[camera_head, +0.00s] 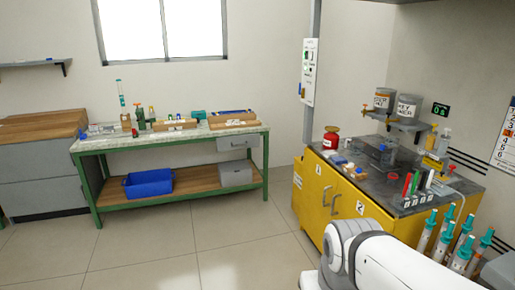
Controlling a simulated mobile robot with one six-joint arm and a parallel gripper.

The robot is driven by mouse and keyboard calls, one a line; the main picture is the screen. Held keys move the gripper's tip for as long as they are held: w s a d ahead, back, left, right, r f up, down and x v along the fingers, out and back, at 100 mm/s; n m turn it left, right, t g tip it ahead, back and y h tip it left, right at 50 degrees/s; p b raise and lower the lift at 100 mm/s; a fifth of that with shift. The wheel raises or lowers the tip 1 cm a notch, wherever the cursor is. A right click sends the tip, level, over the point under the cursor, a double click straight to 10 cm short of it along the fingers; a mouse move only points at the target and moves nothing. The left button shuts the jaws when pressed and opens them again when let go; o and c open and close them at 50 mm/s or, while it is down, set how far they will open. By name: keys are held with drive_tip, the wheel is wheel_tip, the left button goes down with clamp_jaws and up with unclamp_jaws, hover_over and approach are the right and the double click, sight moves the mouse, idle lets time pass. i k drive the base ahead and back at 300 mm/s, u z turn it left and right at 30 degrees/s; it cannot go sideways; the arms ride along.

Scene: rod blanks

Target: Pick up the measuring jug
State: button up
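I cannot make out a measuring jug for certain in the head view. A clear, see-through item (378,150) stands on the dark top of the yellow cabinet (345,201), but it is too small to tell what it is. My white arm shows at the bottom right, in front of the cabinet. My gripper is outside the picture, so its state and anything in it are hidden.
A green-framed bench (262,151) with several tools stands at the back left, with a blue crate (148,183) on its lower shelf. Several white tubes with teal caps (463,253) stand right of my arm. The tiled floor (215,240) between is clear.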

sight(356, 148)
drive_tip(key=i, duration=2.95)
drive_tip(key=z, duration=2.35)
